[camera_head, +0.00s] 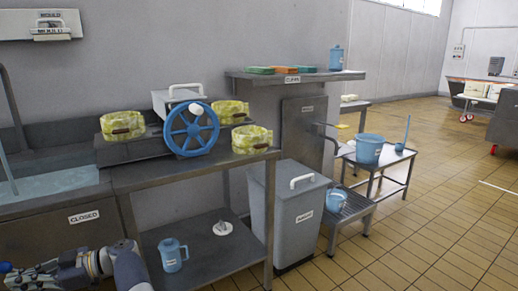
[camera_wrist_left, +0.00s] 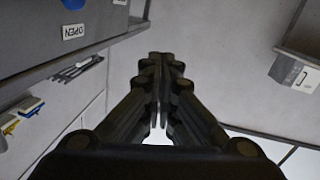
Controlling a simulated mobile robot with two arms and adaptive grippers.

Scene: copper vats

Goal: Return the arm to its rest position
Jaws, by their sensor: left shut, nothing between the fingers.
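My left arm (camera_head: 85,268) shows at the bottom left of the head view, folded low in front of the steel bench. Nothing touches the fingers in that view. My right gripper is in neither view.
A steel bench (camera_head: 190,176) carries a blue handwheel (camera_head: 192,128) and several yellow-green rings. A blue jug (camera_head: 172,254) stands on its lower shelf. A grey lidded bin (camera_head: 296,215) and a low table with a blue bucket (camera_head: 368,148) stand right. Tiled floor (camera_head: 440,225) is clear farther right.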

